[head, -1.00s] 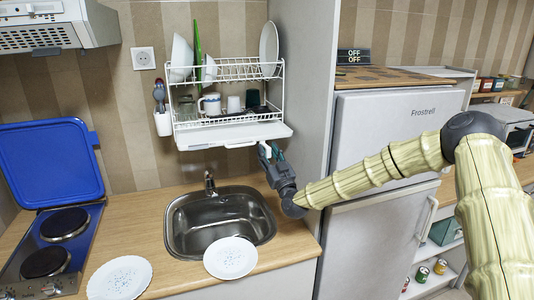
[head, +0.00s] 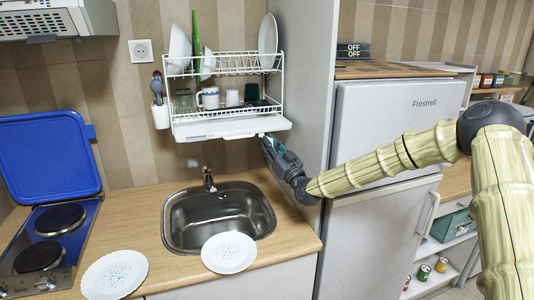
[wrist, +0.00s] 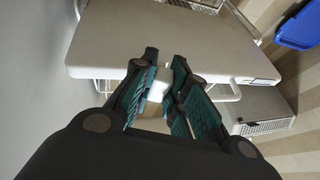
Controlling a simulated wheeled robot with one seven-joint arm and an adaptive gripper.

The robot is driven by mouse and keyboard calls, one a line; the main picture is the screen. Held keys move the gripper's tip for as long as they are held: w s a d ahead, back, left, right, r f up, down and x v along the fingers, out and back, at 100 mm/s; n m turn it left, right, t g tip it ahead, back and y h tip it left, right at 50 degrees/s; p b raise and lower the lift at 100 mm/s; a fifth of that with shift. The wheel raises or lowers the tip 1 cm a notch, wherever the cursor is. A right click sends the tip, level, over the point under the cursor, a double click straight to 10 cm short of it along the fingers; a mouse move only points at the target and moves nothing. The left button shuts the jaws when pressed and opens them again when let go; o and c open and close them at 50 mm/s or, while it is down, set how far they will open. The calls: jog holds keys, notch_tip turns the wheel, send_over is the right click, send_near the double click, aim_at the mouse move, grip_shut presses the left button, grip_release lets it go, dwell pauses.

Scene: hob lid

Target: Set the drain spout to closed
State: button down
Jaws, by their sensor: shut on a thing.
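The drain spout (wrist: 157,90) shows as a small pale piece between my fingertips in the wrist view, at the near edge of the white drip tray (wrist: 200,55). Most of it is hidden by the fingers, so its setting cannot be read. My gripper (wrist: 162,80) is shut on it, its teal-padded fingers a little apart around the piece. In the head view, my gripper (head: 266,141) reaches up and left to the underside of the drip tray (head: 232,128) near its front right corner. The spout cannot be made out there.
The dish rack (head: 225,65) above the tray holds plates, a mug and glasses. A tall grey panel (head: 305,80) stands close right of my gripper. The sink (head: 218,215), tap (head: 209,178) and a white plate (head: 229,252) lie below.

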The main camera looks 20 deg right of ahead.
jog(key=shift+d+n+g+y+b, duration=0.25)
jog(key=shift+n+y+b, duration=0.3)
jog(key=shift+y, duration=0.35)
jog(key=c, duration=1.4)
grip_release()
jog(key=v, duration=1.2)
jog(key=shift+r, duration=0.1)
